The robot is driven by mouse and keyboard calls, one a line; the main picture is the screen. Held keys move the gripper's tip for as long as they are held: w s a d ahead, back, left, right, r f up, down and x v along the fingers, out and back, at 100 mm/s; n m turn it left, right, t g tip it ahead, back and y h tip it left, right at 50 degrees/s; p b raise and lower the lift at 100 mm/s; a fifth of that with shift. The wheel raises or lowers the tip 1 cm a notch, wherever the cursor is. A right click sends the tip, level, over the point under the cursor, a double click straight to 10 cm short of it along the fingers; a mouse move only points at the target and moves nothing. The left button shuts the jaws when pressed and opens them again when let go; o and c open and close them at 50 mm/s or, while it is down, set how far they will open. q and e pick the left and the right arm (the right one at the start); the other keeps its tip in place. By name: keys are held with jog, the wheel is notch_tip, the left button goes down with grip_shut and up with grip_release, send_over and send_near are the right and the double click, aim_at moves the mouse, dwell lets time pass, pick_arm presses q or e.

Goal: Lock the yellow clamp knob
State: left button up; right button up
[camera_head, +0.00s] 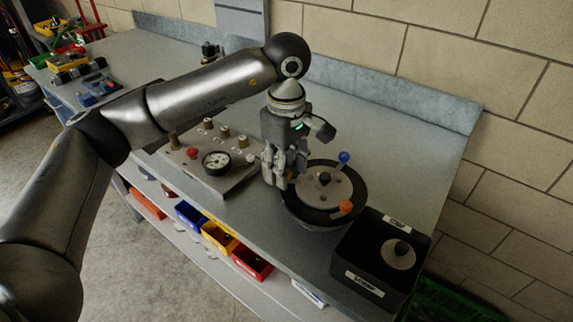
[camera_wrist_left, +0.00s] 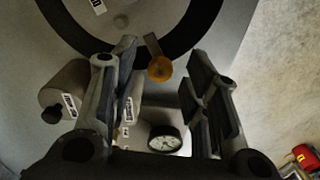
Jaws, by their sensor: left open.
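The yellow clamp knob (camera_wrist_left: 160,68) sits on a short lever at the dark rim of the round plate (camera_wrist_left: 205,25) in the left wrist view. In the head view the knob is hidden behind my gripper. My left gripper (camera_head: 278,177) points down at the left rim of the round plate (camera_head: 318,184). It also shows in the left wrist view (camera_wrist_left: 162,68), open, with the knob in the gap between its fingers. I cannot tell whether a finger touches it. My right gripper is out of view.
A blue knob (camera_head: 344,157) and an orange-red knob (camera_head: 346,206) stand on the same plate. A panel with a gauge (camera_head: 216,162) and valves lies left of the gripper. A black box (camera_head: 365,268) stands front right.

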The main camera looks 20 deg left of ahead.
pick_arm(q)
notch_tip(320, 180, up, 12)
dwell(0.6)
